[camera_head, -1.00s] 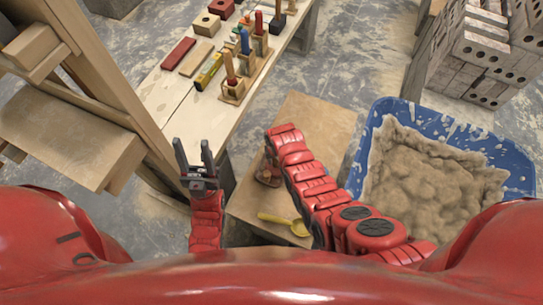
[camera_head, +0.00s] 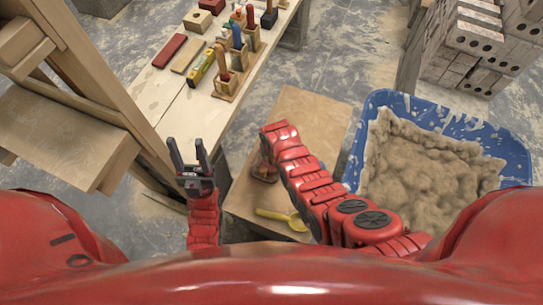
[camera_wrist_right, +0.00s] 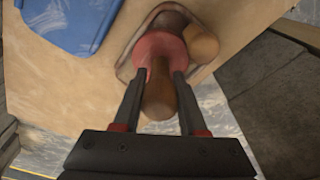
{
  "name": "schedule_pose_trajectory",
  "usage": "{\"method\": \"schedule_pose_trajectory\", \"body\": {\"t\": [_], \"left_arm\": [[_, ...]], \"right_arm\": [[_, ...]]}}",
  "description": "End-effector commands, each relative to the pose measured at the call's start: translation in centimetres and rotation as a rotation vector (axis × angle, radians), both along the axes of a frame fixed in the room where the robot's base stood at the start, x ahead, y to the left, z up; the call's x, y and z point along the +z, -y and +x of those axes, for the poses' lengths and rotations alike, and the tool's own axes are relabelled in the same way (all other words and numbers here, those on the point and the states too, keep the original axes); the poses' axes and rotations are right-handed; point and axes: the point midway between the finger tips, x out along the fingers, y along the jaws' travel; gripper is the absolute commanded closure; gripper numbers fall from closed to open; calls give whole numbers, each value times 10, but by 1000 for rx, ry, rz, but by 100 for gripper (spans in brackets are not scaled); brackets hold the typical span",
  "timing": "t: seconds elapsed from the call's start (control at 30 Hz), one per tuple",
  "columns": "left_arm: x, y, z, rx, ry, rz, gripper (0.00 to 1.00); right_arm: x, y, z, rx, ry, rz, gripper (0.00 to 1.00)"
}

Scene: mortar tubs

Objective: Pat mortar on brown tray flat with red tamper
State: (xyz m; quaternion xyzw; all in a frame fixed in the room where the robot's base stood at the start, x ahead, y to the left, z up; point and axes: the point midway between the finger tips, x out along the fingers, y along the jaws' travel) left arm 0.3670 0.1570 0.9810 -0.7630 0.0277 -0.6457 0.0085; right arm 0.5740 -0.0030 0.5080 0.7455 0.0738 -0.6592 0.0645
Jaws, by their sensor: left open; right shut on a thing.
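In the right wrist view, my right gripper (camera_wrist_right: 160,100) is shut on the red tamper, which has a red collar (camera_wrist_right: 152,47) and a brown wooden handle (camera_wrist_right: 160,88). Beyond it lies the brown tray (camera_wrist_right: 127,70), partly hidden by the tamper. A rounded tan lump or knob (camera_wrist_right: 203,45) shows beside the collar; I cannot tell whether it is mortar. In the head view, the brown tray (camera_head: 262,178) is largely hidden by my right arm, and my right gripper is hidden too. My left gripper (camera_head: 188,150) is open and empty, left of the tray.
The tray lies on a wooden board (camera_head: 318,115), with a yellow trowel (camera_head: 272,214) in front. A blue tub (camera_head: 515,150) of mortar stands right. A wooden frame (camera_head: 110,90) stands far left, grey blocks (camera_head: 470,45) back right.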

Motion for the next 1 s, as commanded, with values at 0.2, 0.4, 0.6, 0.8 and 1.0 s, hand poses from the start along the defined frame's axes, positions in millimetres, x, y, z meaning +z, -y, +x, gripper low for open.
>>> {"method": "schedule_pose_trajectory", "body": {"t": [0.2,0.4,0.6,0.8,1.0], "left_arm": [[13,0,0,0,0,0,50],[12,0,0,0,0,0,50],[11,0,0,0,0,0,50],[7,0,0,0,0,0,50],[5,0,0,0,0,0,50]], "right_arm": [[16,0,-1,0,-1,0,100],[15,0,0,0,-1,0,100],[15,3,2,0,0,0,100],[14,14,11,-2,-1,0,100],[15,24,18,0,-1,0,100]]}}
